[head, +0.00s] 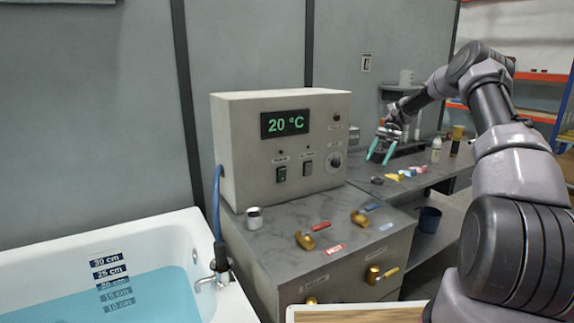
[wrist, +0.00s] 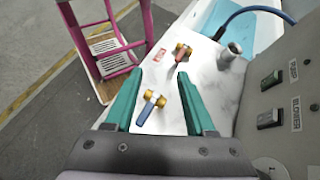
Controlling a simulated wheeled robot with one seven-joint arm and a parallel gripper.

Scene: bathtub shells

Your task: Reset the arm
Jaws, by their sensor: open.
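My gripper (head: 380,152) is at the end of my raised arm, to the right of the control box in the head view. Its two teal fingers are apart with nothing between them. In the wrist view the open gripper (wrist: 154,88) points down over the grey counter (wrist: 172,70). A valve with a blue handle (wrist: 149,107) shows between the fingers there, below them and not held. A valve with a red handle (wrist: 182,53) lies beyond the fingertips.
The control box (head: 285,150) reading 20 °C stands on the counter (head: 285,225). A bathtub (head: 205,265) with water is at left. A workbench (head: 440,165) with bottles and coloured pieces stands behind. A pink-legged stool (wrist: 112,40) stands on the floor.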

